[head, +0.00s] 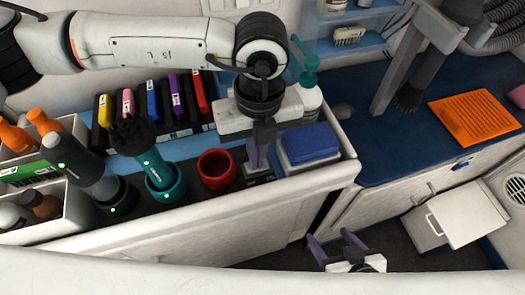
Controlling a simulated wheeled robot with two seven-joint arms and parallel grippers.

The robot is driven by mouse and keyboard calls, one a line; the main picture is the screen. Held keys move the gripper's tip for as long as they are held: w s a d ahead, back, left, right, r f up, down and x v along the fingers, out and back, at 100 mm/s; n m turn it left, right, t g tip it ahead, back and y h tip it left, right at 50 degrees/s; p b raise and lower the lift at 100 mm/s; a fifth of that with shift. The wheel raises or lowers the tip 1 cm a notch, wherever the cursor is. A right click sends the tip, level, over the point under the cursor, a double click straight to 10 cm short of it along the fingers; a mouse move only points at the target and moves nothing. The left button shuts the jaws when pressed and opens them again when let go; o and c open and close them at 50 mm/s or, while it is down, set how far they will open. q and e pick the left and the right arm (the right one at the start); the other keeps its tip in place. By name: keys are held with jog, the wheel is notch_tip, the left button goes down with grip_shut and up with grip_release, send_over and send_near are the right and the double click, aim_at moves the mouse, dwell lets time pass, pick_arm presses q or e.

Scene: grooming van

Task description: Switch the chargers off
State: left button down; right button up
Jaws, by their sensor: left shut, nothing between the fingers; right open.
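A black charger cup (122,207) holds a grey clipper (88,172) leaning left, and a green light shows on its front. A teal charger cup (172,197) beside it holds a teal tool (148,153), also with a green light. A red cup (217,171) to their right looks empty. My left gripper (257,166) is shut and points down just right of the red cup, at a dark strip with a pale block (251,180). Its fingertips partly cover that block; I cannot tell whether they touch. My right gripper (337,242) is open and empty, low, in front of the counter.
Upright coloured folders (152,100) stand behind the cups. A blue-lidded box (309,143) and a teal pump bottle (309,95) are close right of my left gripper. A white bin (62,215) with bottles is at left. An orange mat (474,119) lies on the blue surface.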

pick_arm(q)
jog(key=shift+a, duration=0.15)
jog(key=shift+r, duration=0.15)
jog(key=r, duration=0.1)
jog(key=r+p, duration=0.1)
jog(key=r, duration=0.2)
jog(key=shift+d+p, duration=0.25)
jog(key=shift+p, duration=0.1)
notch_tip(320, 180, up, 10)
jog(key=d+b, duration=0.1)
jog(key=shift+w, duration=0.2)
pick_arm(e)
jog(key=shift+w+a+r, duration=0.1)
jog(key=shift+w+r, duration=0.1)
jog(key=shift+r, duration=0.05)
pick_arm(q)
jog(key=shift+f, duration=0.15)
pick_arm(e)
jog(key=shift+s+f, duration=0.1)
